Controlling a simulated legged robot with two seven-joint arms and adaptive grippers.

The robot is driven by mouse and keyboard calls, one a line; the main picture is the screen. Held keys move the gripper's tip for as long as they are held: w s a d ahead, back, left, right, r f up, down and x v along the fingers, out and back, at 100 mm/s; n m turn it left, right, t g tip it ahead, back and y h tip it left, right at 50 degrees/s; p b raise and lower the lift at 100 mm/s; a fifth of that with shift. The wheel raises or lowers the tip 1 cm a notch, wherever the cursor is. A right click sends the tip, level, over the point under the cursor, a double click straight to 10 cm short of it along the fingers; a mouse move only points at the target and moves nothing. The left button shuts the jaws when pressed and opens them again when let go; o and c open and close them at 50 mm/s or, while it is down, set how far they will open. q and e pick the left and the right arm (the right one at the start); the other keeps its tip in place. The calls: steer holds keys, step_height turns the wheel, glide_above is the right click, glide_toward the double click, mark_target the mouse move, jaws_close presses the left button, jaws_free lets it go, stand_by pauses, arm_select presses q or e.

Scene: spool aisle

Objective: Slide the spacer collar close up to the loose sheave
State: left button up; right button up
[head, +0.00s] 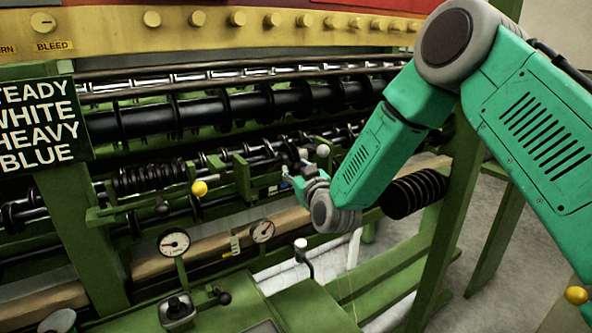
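My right arm comes in from the right, and its gripper (292,172) is small in the picture, at a dark shaft with discs (262,152) in the middle of the green machine. The fingers overlap dark parts there, and I cannot tell whether they are open or shut or touch anything. I cannot pick out the spacer collar or the loose sheave with certainty among the dark discs and rings on the shafts. My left gripper is not in view.
A yellow ball knob (199,188) and a white ball knob (323,150) stick out near the shaft. Black ribbed rolls sit left (150,178) and right (412,194). Two dial gauges (174,242) and a lever with a white knob (301,244) stand in front. Grey floor shows at right.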

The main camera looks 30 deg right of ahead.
jaws_close()
steer(key=shift+d, duration=0.35)
steer(key=o, duration=0.7)
jaws_free()
steer(key=shift+c, duration=0.2)
steer(key=shift+s, duration=0.15)
steer(key=s+a, duration=0.1)
steer(key=s, duration=1)
steer(key=shift+s+a, duration=0.15)
steer(key=shift+s, duration=0.15)
